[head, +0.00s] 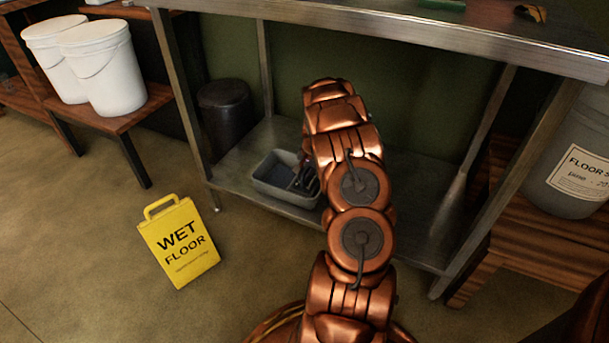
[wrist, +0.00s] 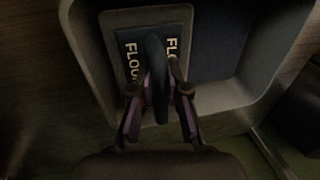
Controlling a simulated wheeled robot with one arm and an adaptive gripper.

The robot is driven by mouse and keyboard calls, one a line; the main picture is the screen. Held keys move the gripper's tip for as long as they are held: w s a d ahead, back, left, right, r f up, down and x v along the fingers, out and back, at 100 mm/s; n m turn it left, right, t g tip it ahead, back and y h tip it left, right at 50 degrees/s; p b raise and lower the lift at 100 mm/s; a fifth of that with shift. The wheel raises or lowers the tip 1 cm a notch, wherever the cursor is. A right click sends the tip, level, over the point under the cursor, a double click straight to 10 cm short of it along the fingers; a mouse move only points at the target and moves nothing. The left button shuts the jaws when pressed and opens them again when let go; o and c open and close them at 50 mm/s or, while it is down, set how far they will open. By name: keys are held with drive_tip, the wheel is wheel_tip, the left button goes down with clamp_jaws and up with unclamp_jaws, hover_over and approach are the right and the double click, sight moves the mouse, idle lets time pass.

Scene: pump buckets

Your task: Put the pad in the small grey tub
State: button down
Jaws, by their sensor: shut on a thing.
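The small grey tub (head: 261,186) stands on the lower shelf of the steel table, left of my arm. In the wrist view its pale rim (wrist: 262,95) surrounds a dark blue inside. The pad (wrist: 129,48) is a flat grey-edged block with a dark label reading "FLOO" and an upright black handle. My gripper (wrist: 159,91) is shut on the pad's handle, and the pad lies within the tub's outline. In the head view my gripper (head: 304,180) is over the tub's right part, largely hidden by my arm. Whether the pad touches the tub's bottom cannot be told.
The steel table's top edge (head: 400,30) overhangs the shelf (head: 405,215). A dark bin (head: 226,115) stands behind the tub. A yellow wet-floor sign (head: 178,240) stands on the floor at left. White buckets (head: 105,70) and a grey floor-soap bucket (head: 570,160) stand on wooden benches.

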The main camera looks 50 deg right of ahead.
drive_tip(key=shift+f, duration=0.55)
drive_tip(key=c, duration=1.2)
unclamp_jaws()
drive_tip(key=shift+o, duration=0.2)
